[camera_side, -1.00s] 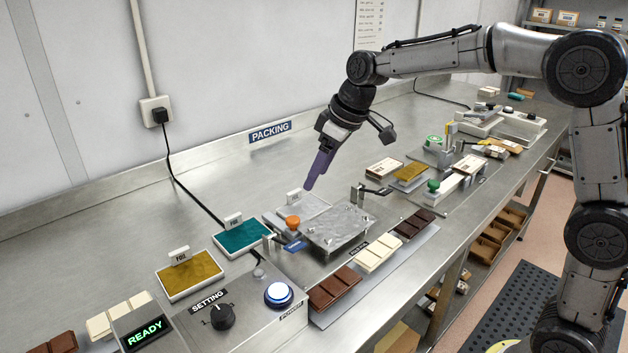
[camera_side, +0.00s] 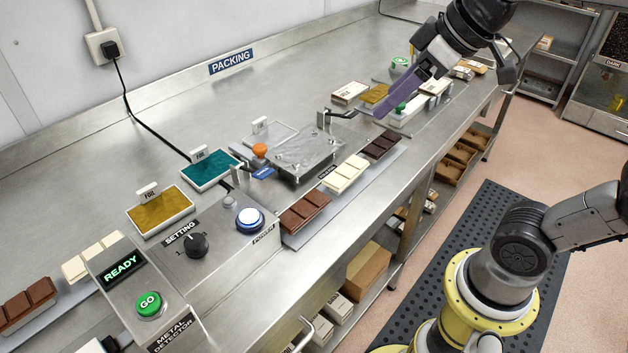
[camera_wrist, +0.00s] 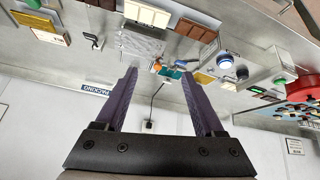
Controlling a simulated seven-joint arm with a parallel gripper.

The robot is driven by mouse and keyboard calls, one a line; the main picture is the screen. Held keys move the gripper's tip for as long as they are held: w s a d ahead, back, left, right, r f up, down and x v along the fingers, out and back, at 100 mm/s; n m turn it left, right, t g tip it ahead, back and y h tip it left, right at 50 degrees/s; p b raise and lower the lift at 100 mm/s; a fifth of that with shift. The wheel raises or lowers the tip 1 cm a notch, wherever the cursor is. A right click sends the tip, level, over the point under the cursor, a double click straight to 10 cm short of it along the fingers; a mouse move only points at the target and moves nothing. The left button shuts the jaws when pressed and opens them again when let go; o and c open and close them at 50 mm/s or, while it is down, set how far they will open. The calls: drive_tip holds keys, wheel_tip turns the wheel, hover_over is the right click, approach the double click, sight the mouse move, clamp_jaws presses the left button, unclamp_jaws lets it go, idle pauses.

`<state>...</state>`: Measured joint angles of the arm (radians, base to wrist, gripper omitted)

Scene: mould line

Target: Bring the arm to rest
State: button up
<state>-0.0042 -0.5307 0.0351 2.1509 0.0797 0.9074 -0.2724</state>
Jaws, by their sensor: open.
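My gripper (camera_side: 398,92) has purple fingers and hangs above the steel bench (camera_side: 300,75), near its front edge. The wrist view shows its two fingers (camera_wrist: 165,95) spread apart, with nothing between them. In the side view it is up and to the right of the dark chocolate bar (camera_side: 381,144), apart from the bench things. How high it is above the bench I cannot tell exactly.
A metal plate station (camera_side: 304,152) stands mid-bench, with white (camera_side: 345,174) and brown (camera_side: 305,212) bars in front. Foil trays, gold (camera_side: 160,210) and teal (camera_side: 210,171), lie to the left. A lit power button (camera_side: 249,219) and a READY display (camera_side: 121,268) show nearer. Packed boxes (camera_side: 350,92) sit behind the gripper.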

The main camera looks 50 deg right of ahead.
drive_tip(key=s+d+f+m+g, duration=0.1)
drive_tip(key=s+f+m, duration=0.1)
drive_tip(key=s+f, duration=0.6)
drive_tip(key=shift+s+d+f+m+h, duration=0.25)
drive_tip(key=shift+s+m+h, duration=0.15)
drive_tip(key=shift+s, duration=0.2)
drive_tip(key=shift+o, duration=0.3)
drive_tip(key=shift+r, duration=0.1)
